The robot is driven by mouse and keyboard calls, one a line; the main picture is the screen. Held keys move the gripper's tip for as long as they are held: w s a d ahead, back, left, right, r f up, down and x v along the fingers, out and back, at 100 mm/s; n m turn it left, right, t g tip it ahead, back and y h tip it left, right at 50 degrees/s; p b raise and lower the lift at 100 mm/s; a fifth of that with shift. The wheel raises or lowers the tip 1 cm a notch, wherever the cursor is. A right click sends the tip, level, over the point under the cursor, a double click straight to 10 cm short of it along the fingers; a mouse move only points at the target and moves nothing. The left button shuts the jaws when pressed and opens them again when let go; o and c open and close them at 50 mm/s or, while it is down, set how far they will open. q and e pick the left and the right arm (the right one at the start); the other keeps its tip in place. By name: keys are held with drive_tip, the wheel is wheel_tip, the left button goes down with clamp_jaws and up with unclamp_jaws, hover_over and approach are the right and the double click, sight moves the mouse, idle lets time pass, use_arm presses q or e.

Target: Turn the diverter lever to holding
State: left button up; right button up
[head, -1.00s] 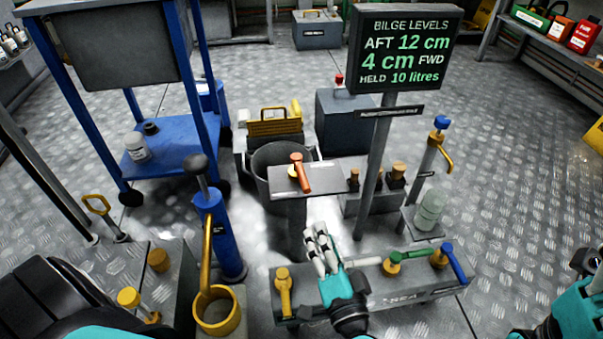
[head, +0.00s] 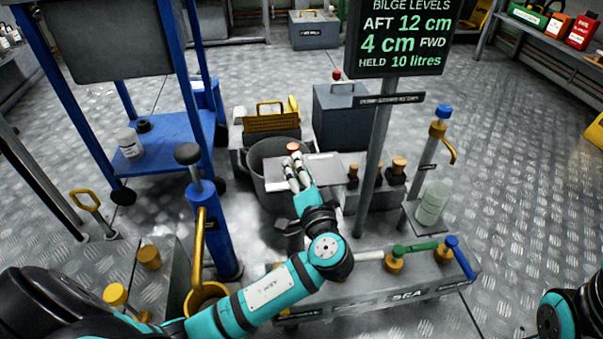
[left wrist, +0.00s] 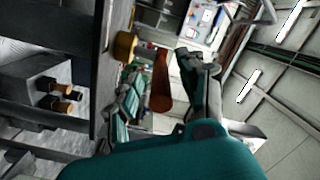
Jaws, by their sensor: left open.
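The diverter lever, which I take to be the red-orange handle (head: 293,147) on the grey pedestal plate (head: 325,167), is mostly hidden by my left gripper in the head view. In the left wrist view the lever (left wrist: 161,82) shows as an orange-brown bar beside a brass pivot (left wrist: 125,45). My left gripper (head: 291,170) is open over the plate. Its fingers (left wrist: 160,88) stand on either side of the lever in the wrist view; I cannot tell whether they touch it. Only part of my right arm shows at the lower right, not its gripper.
A dark bucket (head: 258,172) stands behind the pedestal. The sign post (head: 376,150) rises to its right. A low manifold (head: 420,277) with green and blue handles lies in front. A blue hand pump (head: 218,235) stands at the left.

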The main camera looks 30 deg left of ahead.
use_arm(q)
drive_tip(key=shift+c, duration=0.3)
clamp_jaws()
idle(0.4)
